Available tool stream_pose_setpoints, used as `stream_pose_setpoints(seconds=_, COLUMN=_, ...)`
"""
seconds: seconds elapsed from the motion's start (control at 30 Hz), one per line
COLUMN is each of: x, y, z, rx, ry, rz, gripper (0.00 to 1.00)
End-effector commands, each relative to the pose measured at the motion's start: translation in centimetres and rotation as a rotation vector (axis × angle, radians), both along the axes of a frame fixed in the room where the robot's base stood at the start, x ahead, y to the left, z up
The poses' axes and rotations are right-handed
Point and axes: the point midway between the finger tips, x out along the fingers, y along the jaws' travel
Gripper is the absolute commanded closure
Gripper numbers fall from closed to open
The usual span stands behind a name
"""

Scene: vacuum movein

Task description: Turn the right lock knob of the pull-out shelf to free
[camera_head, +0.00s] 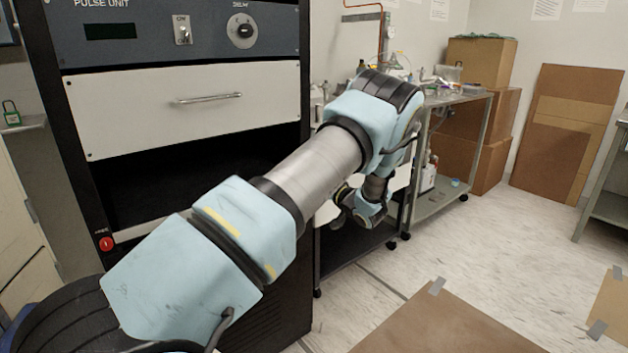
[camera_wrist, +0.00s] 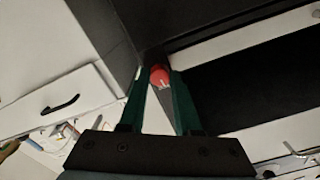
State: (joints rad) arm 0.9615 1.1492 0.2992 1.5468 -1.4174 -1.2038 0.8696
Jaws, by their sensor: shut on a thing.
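The right lock knob (camera_wrist: 159,76) is red with a pale mark on its lower right, in the wrist view. My gripper (camera_wrist: 157,88) has its two green fingers on either side of the knob, shut on it. In the head view my arm hides this knob, and I cannot make out the fingers there. Another red knob (camera_head: 106,244) shows at the left end of a pale front strip (camera_head: 150,229), apparently the pull-out shelf's, low on the rack. Much of the strip is behind my arm. I cannot read the knob's lock setting.
Above the strip are a dark opening (camera_head: 140,185), a white drawer front (camera_head: 190,105) with a handle, and the pulse unit panel (camera_head: 150,35). A metal cart (camera_head: 440,205) stands to the right, with cardboard boxes (camera_head: 485,65) behind. A brown sheet (camera_head: 450,325) lies on the floor.

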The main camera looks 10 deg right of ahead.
Motion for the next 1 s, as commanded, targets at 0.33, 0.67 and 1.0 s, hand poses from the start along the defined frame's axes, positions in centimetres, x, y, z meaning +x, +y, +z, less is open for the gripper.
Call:
stream_pose_setpoints(seconds=0.33, x=0.0, y=-0.07, z=0.04, rx=0.104, ry=0.049, rz=-0.002, gripper=1.0)
stream_pose_setpoints(seconds=0.67, x=-0.01, y=-0.08, z=0.0, rx=0.117, ry=0.056, rz=-0.002, gripper=1.0)
stream_pose_setpoints(seconds=1.0, x=-0.01, y=-0.05, z=-0.01, rx=0.117, ry=0.055, rz=-0.001, gripper=0.56)
